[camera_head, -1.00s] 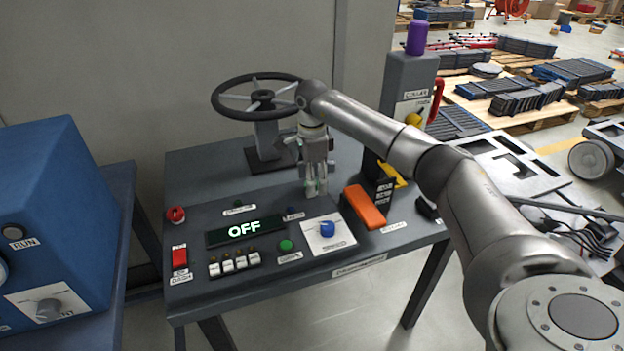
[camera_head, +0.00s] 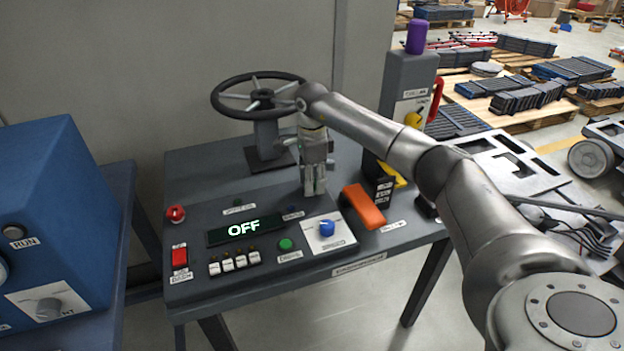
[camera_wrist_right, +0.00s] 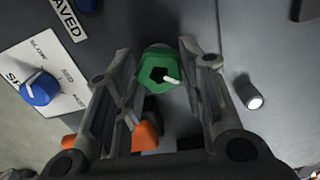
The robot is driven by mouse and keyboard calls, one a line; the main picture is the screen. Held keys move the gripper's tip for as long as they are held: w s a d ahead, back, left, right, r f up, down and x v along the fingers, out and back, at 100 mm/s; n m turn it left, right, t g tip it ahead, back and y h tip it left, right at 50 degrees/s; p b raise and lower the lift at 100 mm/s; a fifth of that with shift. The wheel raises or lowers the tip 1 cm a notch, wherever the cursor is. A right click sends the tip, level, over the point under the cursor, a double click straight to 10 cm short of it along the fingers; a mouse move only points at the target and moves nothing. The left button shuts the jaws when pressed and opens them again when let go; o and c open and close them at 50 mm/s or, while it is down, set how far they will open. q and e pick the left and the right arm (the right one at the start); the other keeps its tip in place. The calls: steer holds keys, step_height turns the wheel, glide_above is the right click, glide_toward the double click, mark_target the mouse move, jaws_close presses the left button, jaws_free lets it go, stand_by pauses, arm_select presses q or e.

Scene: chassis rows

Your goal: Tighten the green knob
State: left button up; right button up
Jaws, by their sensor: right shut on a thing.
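The green knob (camera_wrist_right: 158,60) has a dark recess in its top and a small white pointer. In the right wrist view it sits between the two fingers of my right gripper (camera_wrist_right: 160,72), which is shut on it. In the head view my right gripper (camera_head: 314,190) points straight down at the back right of the dark panel (camera_head: 205,268). There the knob is hidden by the fingers. My left gripper is not in view.
A blue dial (camera_head: 327,229) on a white plate, a green button (camera_head: 286,244) and an orange lever (camera_head: 364,207) are close in front. A black handwheel (camera_head: 258,97) stands behind. A display (camera_head: 244,229) reads OFF.

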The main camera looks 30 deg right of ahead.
steer(key=m+p, duration=0.1)
steer(key=m, duration=0.2)
steer(key=shift+r, duration=0.1)
steer(key=m+p, duration=0.1)
steer(key=m, duration=0.2)
steer(key=shift+m, duration=0.4)
steer(key=m+p, duration=0.1)
steer(key=m, duration=0.3)
steer(key=m+p, duration=0.1)
steer(key=m, duration=0.3)
steer(key=shift+p, duration=0.3)
steer(key=m+p, duration=0.2)
steer(key=m, duration=0.4)
steer(key=shift+a+r, duration=0.1)
steer(key=m+p, duration=0.2)
steer(key=m, duration=0.4)
steer(key=shift+w+p, duration=0.2)
steer(key=shift+p, duration=0.2)
steer(key=shift+m, duration=0.3)
